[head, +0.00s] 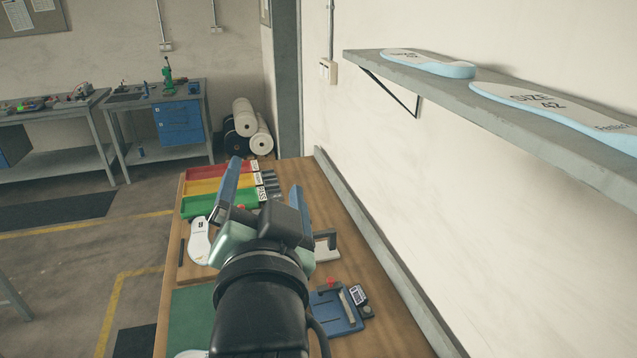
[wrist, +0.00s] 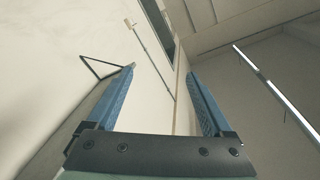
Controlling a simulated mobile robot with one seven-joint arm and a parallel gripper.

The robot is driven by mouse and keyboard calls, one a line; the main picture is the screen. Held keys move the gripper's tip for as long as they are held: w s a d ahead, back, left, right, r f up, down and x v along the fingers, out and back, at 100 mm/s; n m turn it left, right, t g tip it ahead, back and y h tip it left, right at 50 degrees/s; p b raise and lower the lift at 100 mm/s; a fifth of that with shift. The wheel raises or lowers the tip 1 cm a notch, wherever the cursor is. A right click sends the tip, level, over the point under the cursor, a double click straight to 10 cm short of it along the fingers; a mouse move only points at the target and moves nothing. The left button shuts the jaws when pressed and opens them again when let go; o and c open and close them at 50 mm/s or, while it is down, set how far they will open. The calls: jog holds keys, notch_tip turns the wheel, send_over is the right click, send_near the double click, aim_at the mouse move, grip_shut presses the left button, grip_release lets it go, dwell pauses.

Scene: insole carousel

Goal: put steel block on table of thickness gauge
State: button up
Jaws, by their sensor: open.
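My gripper (head: 266,176) is open and empty, raised above the wooden workbench (head: 390,325). Its two blue fingers point away from me and stand wide apart. In the wrist view my gripper (wrist: 161,71) has only wall and ceiling behind it. A grey arm-shaped device with a pale base (head: 328,246) stands on the bench right of my wrist, partly hidden by it. A blue device with a small display (head: 337,312) sits nearer to me. I cannot tell for sure which is the thickness gauge. I cannot make out the steel block; my arm hides part of the bench.
Red, yellow and green trays (head: 205,187) lie at the bench's far end. A white insole (head: 199,243) lies left of my gripper, and a green mat (head: 190,312) lies nearer. A wall shelf (head: 510,125) with large insoles juts out at upper right.

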jog(key=s+d+r+n+t+h, duration=0.1)
jog(key=s+d+r+n+t, duration=0.1)
jog(key=s+r, duration=0.4)
jog(key=s+d+r+n+t+h, duration=0.1)
jog(key=s+d+r+n+t, duration=0.2)
jog(key=r, duration=1.4)
jog(key=s+d+t, duration=0.1)
jog(key=s+t, duration=0.1)
jog(key=t, duration=0.2)
jog(key=shift+s+r+t+h, duration=0.2)
jog(key=shift+s+t+h, duration=0.1)
jog(key=shift+s, duration=0.1)
jog(key=shift+a, duration=0.1)
